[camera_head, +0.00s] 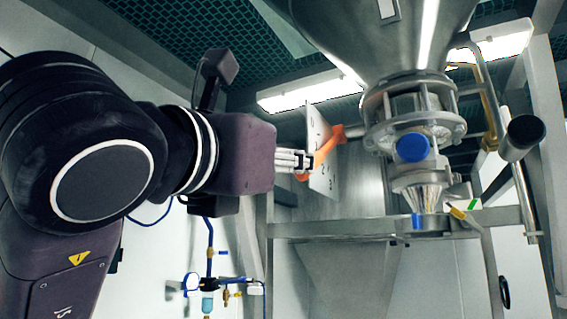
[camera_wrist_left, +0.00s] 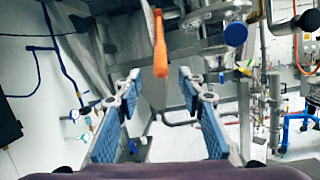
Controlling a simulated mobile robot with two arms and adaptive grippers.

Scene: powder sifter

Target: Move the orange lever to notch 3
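The orange lever (camera_head: 326,147) sits by a pale upright plate (camera_head: 321,170) beside the steel sifter, to the right of my left gripper (camera_head: 298,161) in the head view. The plate partly hides the lever, and I cannot read notch numbers. In the left wrist view the lever (camera_wrist_left: 160,50) comes down from the top, its thick end pointing toward me. My left gripper (camera_wrist_left: 158,78) is open there, with blue-padded fingers either side of the lever's end. I see no contact; whether the end lies between the fingertips or just beyond is unclear. My right gripper is not in view.
A steel hopper (camera_head: 385,40) hangs above a clamped outlet with a blue round cap (camera_head: 413,148). A steel frame bar (camera_head: 345,228) runs below. A dark-ended handle (camera_head: 522,135) is at the right. Blue hose and valves (camera_head: 208,285) are on the wall at lower left.

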